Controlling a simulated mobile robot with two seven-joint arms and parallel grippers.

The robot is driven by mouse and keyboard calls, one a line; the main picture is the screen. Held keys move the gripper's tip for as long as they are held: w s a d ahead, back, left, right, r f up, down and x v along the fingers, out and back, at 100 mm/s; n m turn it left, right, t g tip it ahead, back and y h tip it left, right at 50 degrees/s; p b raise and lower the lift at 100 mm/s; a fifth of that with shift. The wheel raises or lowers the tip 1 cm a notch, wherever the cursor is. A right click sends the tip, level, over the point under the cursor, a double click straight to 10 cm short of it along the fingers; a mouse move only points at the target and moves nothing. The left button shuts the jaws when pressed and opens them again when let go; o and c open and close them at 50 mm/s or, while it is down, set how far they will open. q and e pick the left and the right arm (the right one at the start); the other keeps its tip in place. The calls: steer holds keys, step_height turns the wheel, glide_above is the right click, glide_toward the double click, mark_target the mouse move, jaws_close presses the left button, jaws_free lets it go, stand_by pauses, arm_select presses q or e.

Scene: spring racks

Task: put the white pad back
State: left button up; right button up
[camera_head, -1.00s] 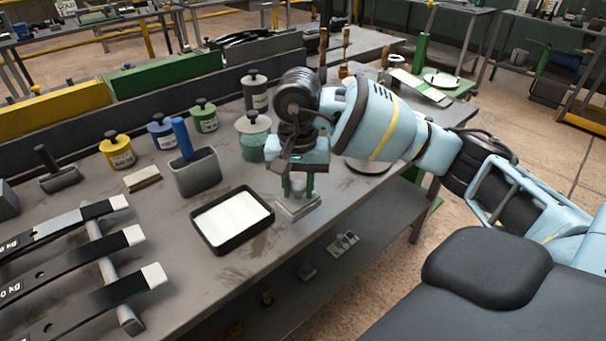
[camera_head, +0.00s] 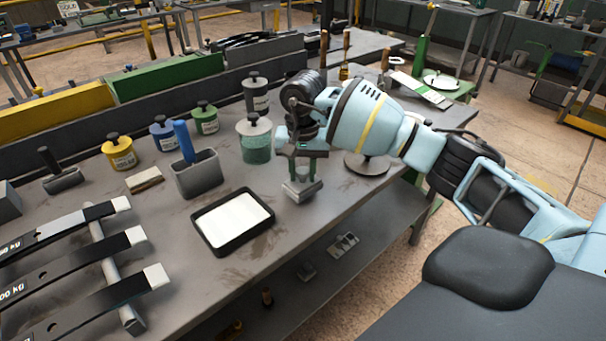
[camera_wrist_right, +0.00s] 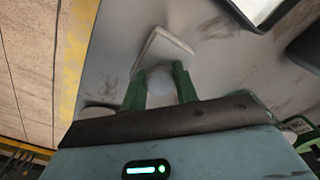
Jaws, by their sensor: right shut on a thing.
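My right gripper (camera_head: 299,172) points down and is shut on a pale, whitish pad (camera_head: 302,190) by the round knob on its top. In the right wrist view the green fingers (camera_wrist_right: 160,88) stand on either side of the knob, and the square pad (camera_wrist_right: 165,47) shows beyond them. The pad is near the bench's front edge, to the right of a black tray (camera_head: 248,236) with a flat white filling. I cannot tell whether the pad's underside touches the bench. My left gripper is not in view.
A lidded green jar (camera_head: 255,148) stands behind and left of the gripper. A grey holder with a blue handle (camera_head: 196,176), a small brush-like block (camera_head: 145,180) and several coloured pots stand further left. A round grey base (camera_head: 367,164) is at the right. Bare bench lies around the tray.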

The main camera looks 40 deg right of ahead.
mark_target(303, 170)
steer(key=shift+f, duration=0.7)
steer(key=shift+f, duration=0.1)
steer(key=shift+f, duration=0.15)
steer(key=o, duration=0.9)
step_height(303, 170, up, 12)
steer(key=shift+r, duration=0.25)
